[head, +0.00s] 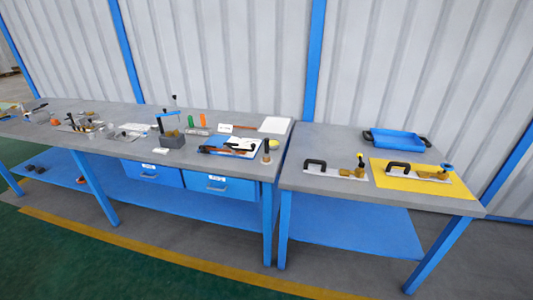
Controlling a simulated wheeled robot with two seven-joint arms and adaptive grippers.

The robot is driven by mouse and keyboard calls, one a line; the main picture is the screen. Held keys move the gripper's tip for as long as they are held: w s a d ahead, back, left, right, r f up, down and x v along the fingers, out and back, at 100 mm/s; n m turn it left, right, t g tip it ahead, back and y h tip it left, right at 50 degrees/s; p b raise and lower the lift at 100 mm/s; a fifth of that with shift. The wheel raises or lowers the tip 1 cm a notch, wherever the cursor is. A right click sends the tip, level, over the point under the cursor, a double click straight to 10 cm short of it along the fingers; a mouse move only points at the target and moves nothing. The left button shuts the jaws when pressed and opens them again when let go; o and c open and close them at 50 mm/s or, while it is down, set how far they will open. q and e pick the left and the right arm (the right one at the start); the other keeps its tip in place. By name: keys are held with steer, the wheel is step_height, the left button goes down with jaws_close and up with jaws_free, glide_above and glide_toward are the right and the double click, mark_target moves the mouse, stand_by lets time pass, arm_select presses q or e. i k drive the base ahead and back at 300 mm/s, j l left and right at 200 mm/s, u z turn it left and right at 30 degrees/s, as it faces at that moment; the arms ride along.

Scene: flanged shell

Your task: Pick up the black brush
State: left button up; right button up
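I cannot make out for sure which item is the black brush; the objects are small in the head view. A small upright item with a dark top and tan base (266,152) stands at the right front corner of the left table, and may be a brush. Dark and orange-brown long tools (215,150) lie beside it on a blue and white sheet. A grey box (172,139) holding dark upright handles stands further left. Neither of my grippers shows in the head view.
The long left table (110,150) holds several scattered tools. The right table (330,146) bears a blue tray (397,153), a yellow mat (450,190) and two black-handled plates (315,163). Blue drawers (212,184) hang below the left table. Green floor (60,255) lies in front.

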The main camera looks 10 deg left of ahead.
mark_target(266, 158)
steer(key=i+l+u, duration=0.15)
steer(key=l, duration=0.15)
steer(key=i+l+u, duration=0.35)
steer(key=l, duration=0.3)
steer(key=l+u, duration=0.15)
steer(key=l, duration=0.2)
